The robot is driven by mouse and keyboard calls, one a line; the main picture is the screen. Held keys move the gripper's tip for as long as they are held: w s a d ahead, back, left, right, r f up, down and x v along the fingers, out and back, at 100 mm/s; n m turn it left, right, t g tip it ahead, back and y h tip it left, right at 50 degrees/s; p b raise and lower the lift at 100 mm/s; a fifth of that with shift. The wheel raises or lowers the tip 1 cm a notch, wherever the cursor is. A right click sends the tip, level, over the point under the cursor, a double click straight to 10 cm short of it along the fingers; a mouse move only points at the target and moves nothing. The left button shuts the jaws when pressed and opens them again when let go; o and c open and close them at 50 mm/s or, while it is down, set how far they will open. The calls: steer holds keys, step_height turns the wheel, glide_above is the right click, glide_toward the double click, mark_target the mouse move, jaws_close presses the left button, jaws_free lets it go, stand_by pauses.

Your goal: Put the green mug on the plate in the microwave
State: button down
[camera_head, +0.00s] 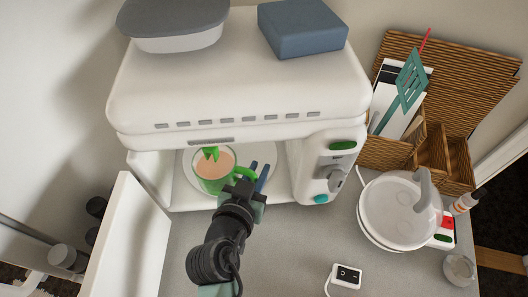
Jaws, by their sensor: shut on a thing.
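The green mug (201,182), with a pinkish-brown inside, is in the open microwave (300,150), over the pale round plate (188,168). Whether its base touches the plate cannot be told from this steep view. My gripper (249,178) reaches in from the front and is shut on the mug at its handle, on the mug's right side. The black wrist hides part of the handle and the microwave's front edge. The microwave door (125,240) stands open to the left.
A blue box (302,28) and a grey-lidded container (172,20) sit on top of the microwave. Right are a round white basin (385,215), a wicker organizer (440,150) and a white socket block (346,276). The counter in front is mostly clear.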

steer(key=p, duration=0.1)
glide_above(265, 160)
steer(key=s, duration=0.2)
steer(key=shift+w+r, duration=0.15)
steer(key=shift+w, duration=0.05)
steer(key=shift+f, duration=1.85)
steer(key=shift+f, duration=0.2)
steer(key=c, duration=0.8)
jaws_free()
steer(key=shift+r, duration=0.1)
steer(key=shift+s+r, duration=0.1)
steer(key=b+v, duration=0.1)
steer(key=v, duration=1.1)
